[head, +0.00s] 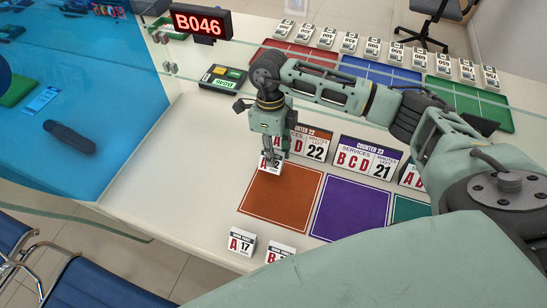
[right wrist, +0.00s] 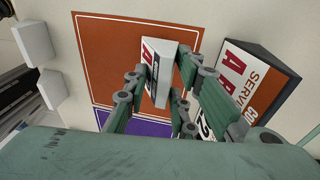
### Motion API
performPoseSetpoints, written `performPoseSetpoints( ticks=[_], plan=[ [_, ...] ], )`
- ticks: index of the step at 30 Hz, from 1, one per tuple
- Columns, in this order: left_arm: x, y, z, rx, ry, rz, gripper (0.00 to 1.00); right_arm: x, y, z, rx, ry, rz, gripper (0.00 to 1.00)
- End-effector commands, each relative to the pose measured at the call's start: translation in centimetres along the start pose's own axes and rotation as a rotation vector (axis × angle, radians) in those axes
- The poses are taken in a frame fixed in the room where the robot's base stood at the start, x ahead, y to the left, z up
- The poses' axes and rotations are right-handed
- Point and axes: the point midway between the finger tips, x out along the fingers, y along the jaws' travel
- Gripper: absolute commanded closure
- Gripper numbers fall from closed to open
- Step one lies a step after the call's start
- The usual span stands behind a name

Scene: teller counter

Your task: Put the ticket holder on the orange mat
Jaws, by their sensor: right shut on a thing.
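The ticket holder (head: 268,168), a small white tent-shaped card with red and black print, is in my right gripper (head: 272,152). In the right wrist view the ticket holder (right wrist: 158,75) sits between the two fingers of the right gripper (right wrist: 160,95), with the orange mat behind it. The orange mat (head: 280,200) lies on the counter, bare, just in front of the holder in the head view; it also shows in the right wrist view (right wrist: 110,50). Whether the holder touches the mat or counter I cannot tell. My left gripper is not in view.
Counter signs (head: 368,160) stand behind the mats, one close beside the right gripper. A purple mat (head: 350,210) lies to the right. Two small holders (head: 241,243) stand at the front edge. A keypad box (head: 222,79) and glass panel are farther back.

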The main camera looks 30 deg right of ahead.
Motion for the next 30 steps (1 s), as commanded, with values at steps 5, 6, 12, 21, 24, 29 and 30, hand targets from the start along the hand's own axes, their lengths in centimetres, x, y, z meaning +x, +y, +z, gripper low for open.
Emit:
performPoseSetpoints(
  ticks=[5, 6, 12, 21, 24, 29, 30],
  plan=[
    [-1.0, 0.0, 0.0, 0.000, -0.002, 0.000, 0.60, 2.5, -0.2, 0.1, 0.001, 0.005, 0.004, 1.00],
    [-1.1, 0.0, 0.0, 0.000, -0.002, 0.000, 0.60, 3.0, -0.3, 0.1, 0.000, 0.004, 0.004, 1.00],
    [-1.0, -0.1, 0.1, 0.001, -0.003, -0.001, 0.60, 3.4, -0.5, 0.2, -0.001, 0.002, 0.001, 1.00],
    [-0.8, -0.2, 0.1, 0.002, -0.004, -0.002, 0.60, 3.5, -0.5, 0.2, -0.001, 0.002, 0.001, 0.63],
    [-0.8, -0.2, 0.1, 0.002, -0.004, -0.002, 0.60, 3.5, -0.5, 0.2, -0.001, 0.002, 0.001, 0.57],
    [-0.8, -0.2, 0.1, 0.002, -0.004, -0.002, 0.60, 3.5, -0.5, 0.2, -0.001, 0.002, 0.001, 0.57],
    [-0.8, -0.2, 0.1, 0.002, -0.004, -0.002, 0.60, 3.5, -0.5, 0.2, -0.001, 0.002, 0.001, 0.57]
  ],
)
